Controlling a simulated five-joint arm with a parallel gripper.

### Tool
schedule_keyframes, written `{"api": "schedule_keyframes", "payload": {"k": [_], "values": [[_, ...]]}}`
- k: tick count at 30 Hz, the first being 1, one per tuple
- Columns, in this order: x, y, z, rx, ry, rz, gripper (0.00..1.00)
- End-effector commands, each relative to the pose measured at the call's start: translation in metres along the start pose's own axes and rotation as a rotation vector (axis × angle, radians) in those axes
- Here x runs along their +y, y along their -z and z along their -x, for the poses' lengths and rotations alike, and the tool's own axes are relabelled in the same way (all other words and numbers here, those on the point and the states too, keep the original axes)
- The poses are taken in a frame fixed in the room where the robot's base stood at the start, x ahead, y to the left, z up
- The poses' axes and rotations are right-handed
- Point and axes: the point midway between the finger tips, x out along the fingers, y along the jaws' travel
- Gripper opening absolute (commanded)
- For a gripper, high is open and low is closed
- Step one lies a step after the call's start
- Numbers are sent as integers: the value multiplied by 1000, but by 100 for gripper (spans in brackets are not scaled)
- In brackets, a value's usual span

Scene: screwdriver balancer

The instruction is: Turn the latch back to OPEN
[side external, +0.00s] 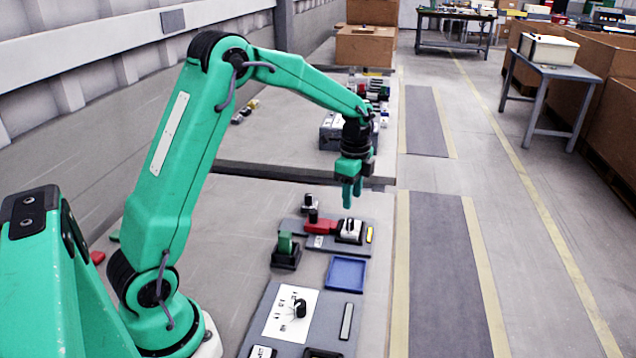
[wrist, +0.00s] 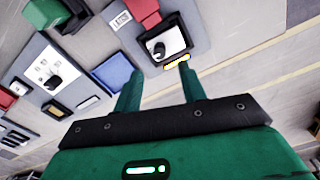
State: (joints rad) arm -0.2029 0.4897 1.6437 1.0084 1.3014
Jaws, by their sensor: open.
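My gripper (side external: 351,194) hangs above the bench, pointing down, its two green fingers apart with nothing between them. Below it, a white block with a black knob (side external: 349,230) sits on a grey plate, with a yellow strip beside it. In the wrist view this knobbed block (wrist: 165,44) lies just beyond the fingertips, apart from them. A second black knob (side external: 300,308) stands on a white marked panel (side external: 276,323) nearer the arm; that panel also shows in the wrist view (wrist: 40,66). I cannot tell which knob is the latch; the lettering is unreadable.
A red block (side external: 320,227) adjoins the knobbed block. A green block in a dark holder (side external: 286,250) and a blue tray (side external: 346,274) stand nearby. A grey case (side external: 335,132) and several small items lie farther back. The air around my gripper is clear.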

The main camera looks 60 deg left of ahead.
Motion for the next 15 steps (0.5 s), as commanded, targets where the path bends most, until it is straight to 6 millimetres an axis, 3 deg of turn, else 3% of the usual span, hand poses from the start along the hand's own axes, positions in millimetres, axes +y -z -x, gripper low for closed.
{"api": "schedule_keyframes", "payload": {"k": [8,15], "values": [[0,0,-6,0,-1,1,41],[1,0,-28,-1,-3,1,41]]}}
